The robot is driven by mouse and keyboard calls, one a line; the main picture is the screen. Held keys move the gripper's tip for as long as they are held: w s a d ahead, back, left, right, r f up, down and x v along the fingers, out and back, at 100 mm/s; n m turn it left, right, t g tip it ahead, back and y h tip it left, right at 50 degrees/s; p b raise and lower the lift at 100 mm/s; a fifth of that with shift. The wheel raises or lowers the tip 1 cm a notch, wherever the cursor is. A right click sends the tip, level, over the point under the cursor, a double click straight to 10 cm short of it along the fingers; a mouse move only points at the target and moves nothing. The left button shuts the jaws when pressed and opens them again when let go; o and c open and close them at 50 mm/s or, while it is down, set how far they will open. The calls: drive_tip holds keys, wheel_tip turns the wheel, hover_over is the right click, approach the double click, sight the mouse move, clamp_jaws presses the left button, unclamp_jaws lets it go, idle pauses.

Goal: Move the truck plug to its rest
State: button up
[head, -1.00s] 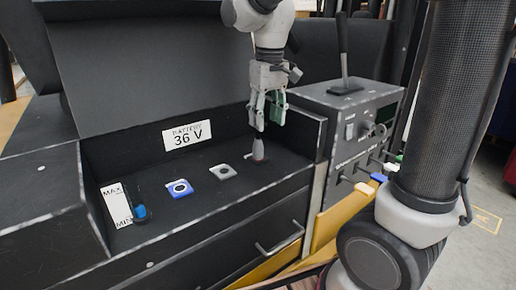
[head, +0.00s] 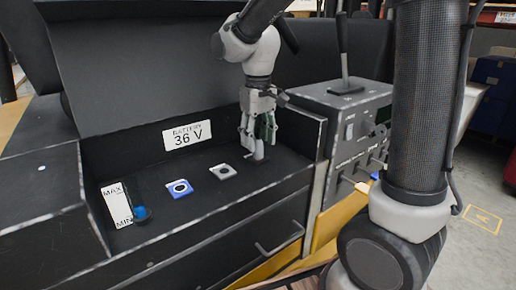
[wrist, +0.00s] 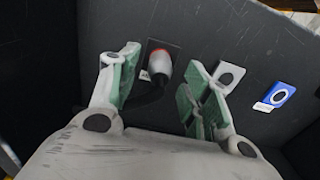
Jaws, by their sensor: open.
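The truck plug, grey with a red part, stands on the dark floor of the battery compartment. It shows in the wrist view (wrist: 160,66) on a dark square plate, with a black cable curving away from it. My gripper (head: 257,138) is open, pointing down just above the plug in the head view. In the wrist view its two green-padded fingers lie either side of the plug, with visible room between pads and plug. In the head view the fingers hide much of the plug.
A back wall with a 36 V label (head: 187,135) rises behind. A control box with a lever (head: 345,130) stands at the right. The floor around the holders is clear.

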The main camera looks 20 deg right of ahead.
sight(258, 139)
drive_tip(key=shift+f, duration=1.85)
clamp_jaws()
drive_tip(key=shift+r, duration=0.1)
drive_tip(key=shift+r, duration=2.95)
drive_tip(key=shift+r, duration=3)
